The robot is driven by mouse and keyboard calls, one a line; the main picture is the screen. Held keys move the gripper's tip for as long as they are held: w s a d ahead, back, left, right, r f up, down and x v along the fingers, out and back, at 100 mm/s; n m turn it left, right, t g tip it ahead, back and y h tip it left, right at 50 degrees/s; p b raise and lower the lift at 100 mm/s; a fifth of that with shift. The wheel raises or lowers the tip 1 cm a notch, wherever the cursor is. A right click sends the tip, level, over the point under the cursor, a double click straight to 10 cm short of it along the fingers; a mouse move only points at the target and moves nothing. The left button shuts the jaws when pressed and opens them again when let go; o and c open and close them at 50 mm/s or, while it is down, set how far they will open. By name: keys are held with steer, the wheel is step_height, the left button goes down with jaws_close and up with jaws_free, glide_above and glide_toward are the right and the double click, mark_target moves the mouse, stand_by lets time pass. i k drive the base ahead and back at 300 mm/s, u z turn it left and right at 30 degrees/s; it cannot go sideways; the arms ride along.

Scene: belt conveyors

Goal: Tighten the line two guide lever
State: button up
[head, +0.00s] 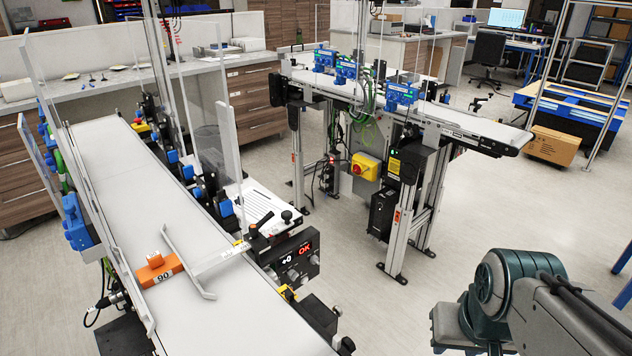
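On the near left conveyor (122,172), a pale guide rail (184,262) on an arm reaches over the belt. A black lever (264,220) sits at the belt's right edge, beside a round black knob (287,215). Below them a control box (291,259) shows "+0" and a red "OK". An orange block (158,270) marked "90" lies on the belt, left of the rail. I cannot read which conveyor is line two, or tell how tight the lever is. My arm shows at the lower right, well away from the lever; my gripper is not in view.
A second conveyor (459,120) with blue sensor units (401,94) stands behind, with a yellow and red switch box (365,167) on its frame. Clear upright panels (228,140) line the near belt. Open floor (345,300) lies between my arm and the near conveyor.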

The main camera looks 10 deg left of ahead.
mark_target(254, 228)
steer(key=u, duration=0.2)
steer(key=i, duration=0.9)
steer(key=u, duration=0.45)
